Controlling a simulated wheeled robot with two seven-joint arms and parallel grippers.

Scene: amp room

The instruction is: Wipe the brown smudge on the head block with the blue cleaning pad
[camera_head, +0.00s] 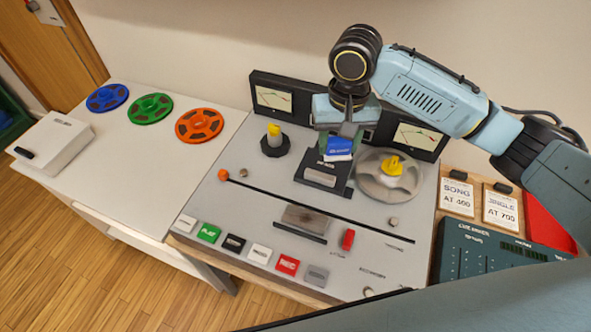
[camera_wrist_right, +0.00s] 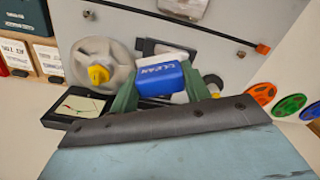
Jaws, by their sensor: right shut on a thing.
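My right gripper (camera_head: 340,140) is shut on the blue cleaning pad (camera_head: 339,150), which has a white layer along one side. In the right wrist view the pad (camera_wrist_right: 160,79) sits between the two green fingers (camera_wrist_right: 160,90). The head block (camera_head: 320,178), black with a pale label on its front, stands on the tape deck just below and in front of the pad. I cannot tell whether the pad touches it. In the wrist view the pad hides most of the block (camera_wrist_right: 150,47). I cannot make out the brown smudge. My left gripper is not in view.
A grey reel with a yellow hub (camera_head: 391,175) is close right of the head block. A black spindle with a yellow top (camera_head: 274,141) stands left. Meters (camera_head: 272,98) line the deck's back. Several buttons (camera_head: 259,253) run along the front. Coloured reels (camera_head: 150,108) lie on the left table.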

